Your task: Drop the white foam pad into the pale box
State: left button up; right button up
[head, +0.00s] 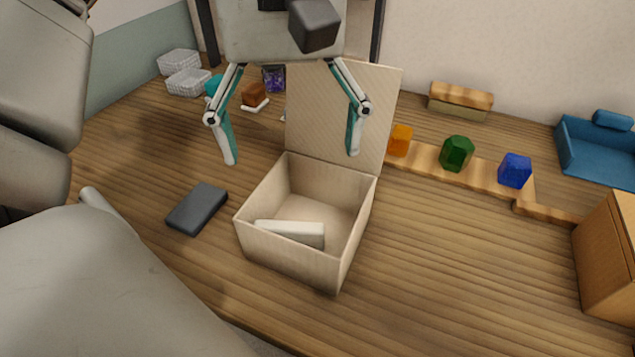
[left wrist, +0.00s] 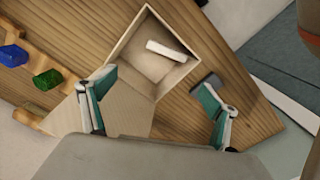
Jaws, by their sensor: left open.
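The pale box (head: 358,230) stands open on the wooden table in the head view, its lid (head: 340,115) raised at the far side. The white foam pad (head: 290,233) lies inside it, tilted against the near wall. The left wrist view also shows the pad (left wrist: 166,50) inside the box (left wrist: 125,42). My right gripper is not in view.
A dark grey block (head: 197,208) lies left of the box. Orange (head: 400,140), green (head: 456,153) and blue (head: 515,170) pieces stand along a wooden strip at the right. White baskets (head: 187,82) stand at the back left. Bare table lies right of the box.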

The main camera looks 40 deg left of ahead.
pick_arm(q)
notch_tip(320, 180, up, 11)
dwell(0.3)
jog(key=shift+f, duration=0.1)
dwell(0.4)
